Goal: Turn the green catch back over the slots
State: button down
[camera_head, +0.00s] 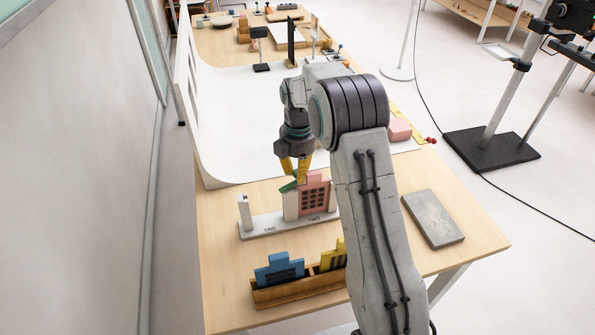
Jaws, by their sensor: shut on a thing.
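The green catch (288,186) shows as a small tilted piece at the top of the white block between the slots. My gripper (295,172), with yellow fingers, points down on it and is shut on it, though the fingers hide part of the catch. The white base (262,229) carries the labels ONE and TWO. A pink building-shaped piece (315,196) with dark windows stands upright at TWO. At ONE no piece stands, and a small white post (244,212) rises at the left end. My arm hides the base's right end.
A wooden rack (290,292) in front holds a blue piece (279,268) and a yellow piece (332,256). A grey slab (433,218) lies right of my arm. A pink block (398,129) lies behind it. A white curved backdrop (232,115) covers the table behind the base.

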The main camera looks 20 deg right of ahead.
jog(key=shift+s+f, duration=0.15)
jog(key=c, duration=1.3)
grip_release()
jog(key=shift+w+r, duration=0.2)
jog(key=shift+r, duration=0.45)
notch_tip(320, 180, up, 11)
jog(key=shift+s+f, duration=0.1)
